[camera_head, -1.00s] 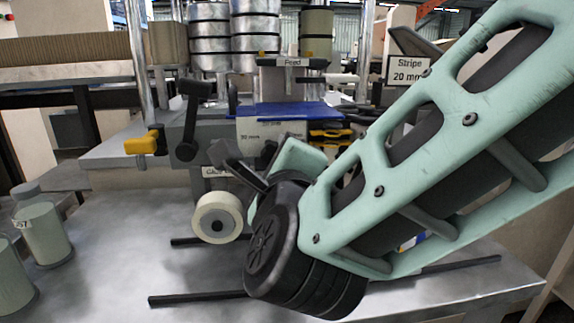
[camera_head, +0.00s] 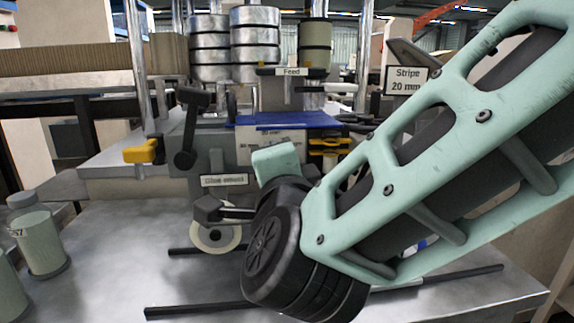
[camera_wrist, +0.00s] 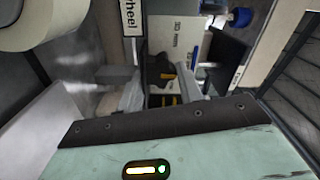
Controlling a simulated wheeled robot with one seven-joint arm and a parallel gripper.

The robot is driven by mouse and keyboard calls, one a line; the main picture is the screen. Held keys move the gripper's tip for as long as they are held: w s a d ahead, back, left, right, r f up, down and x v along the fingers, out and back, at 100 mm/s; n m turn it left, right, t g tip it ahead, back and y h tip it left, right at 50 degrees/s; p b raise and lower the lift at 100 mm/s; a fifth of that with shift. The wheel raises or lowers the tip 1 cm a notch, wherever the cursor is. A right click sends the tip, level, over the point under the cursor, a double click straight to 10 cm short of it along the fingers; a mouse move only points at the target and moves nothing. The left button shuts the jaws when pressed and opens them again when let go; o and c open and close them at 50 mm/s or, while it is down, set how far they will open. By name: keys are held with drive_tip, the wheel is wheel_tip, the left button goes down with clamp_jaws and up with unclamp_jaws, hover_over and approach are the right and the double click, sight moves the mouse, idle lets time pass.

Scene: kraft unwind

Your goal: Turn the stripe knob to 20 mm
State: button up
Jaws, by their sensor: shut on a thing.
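The sign reading "Stripe 20 mm" (camera_head: 407,80) stands at the upper right in the head view.
A yellow-ended lever (camera_head: 142,151) and a dark crank arm (camera_head: 187,130) are left of my gripper. A "Glue" label (camera_head: 224,181) hangs above the roll. Dark rails (camera_head: 205,310) lie on the metal table. Pale green cylinders (camera_head: 40,240) stand at the left; the table between is clear.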

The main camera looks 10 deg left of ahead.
idle(0.4)
drive_tip(key=o, duration=1)
drive_tip(key=shift+s, duration=0.1)
